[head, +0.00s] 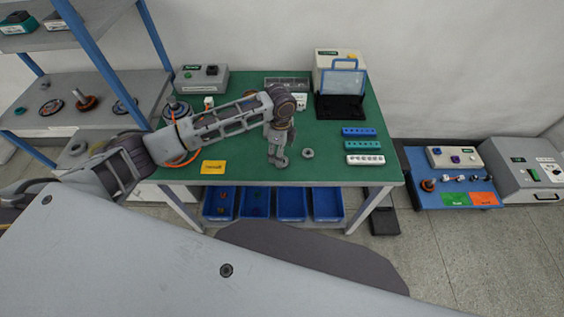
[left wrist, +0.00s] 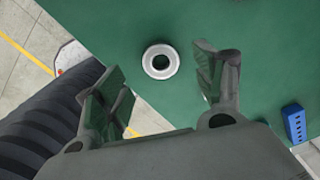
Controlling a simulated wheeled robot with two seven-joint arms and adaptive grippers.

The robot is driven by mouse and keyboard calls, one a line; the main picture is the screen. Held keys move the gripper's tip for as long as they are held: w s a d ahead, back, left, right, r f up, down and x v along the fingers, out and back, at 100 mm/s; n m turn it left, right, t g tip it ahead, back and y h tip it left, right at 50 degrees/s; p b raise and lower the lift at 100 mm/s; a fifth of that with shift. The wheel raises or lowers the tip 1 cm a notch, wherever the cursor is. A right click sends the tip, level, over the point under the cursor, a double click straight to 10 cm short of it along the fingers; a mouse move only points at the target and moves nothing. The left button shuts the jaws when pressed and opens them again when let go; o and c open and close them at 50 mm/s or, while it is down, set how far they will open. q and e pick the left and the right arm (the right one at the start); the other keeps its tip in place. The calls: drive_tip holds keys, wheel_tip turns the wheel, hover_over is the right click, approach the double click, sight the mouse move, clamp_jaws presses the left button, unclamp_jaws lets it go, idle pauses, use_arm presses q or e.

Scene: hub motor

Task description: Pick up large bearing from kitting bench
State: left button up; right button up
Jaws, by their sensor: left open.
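The large bearing is probably the grey ring (head: 308,153) lying flat on the green kitting bench (head: 230,131). The ring also shows in the left wrist view (left wrist: 160,61), lying on the green top beyond my fingertips and between their lines. My left gripper (head: 278,162) points down over the bench just left of the ring. In the left wrist view my left gripper (left wrist: 160,80) has its two fingers spread, with nothing between them. It does not touch the ring. My right gripper does not show.
Blue, teal and white hole blocks (head: 363,145) stand at the bench's right. A yellow card (head: 213,167) lies near its front edge. A grey control box (head: 201,79) and a cream box (head: 340,66) stand at the back. Blue bins (head: 291,204) sit below. A shelf (head: 95,98) stands left.

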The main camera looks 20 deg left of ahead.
use_arm(q)
drive_tip(key=shift+f+p, duration=0.3)
drive_tip(key=shift+f, duration=2.3)
drive_tip(key=c, duration=1.1)
drive_tip(key=shift+c, duration=0.2)
drive_tip(key=shift+r, duration=0.2)
wheel_tip(320, 180, up, 10)
drive_tip(key=shift+f, duration=0.15)
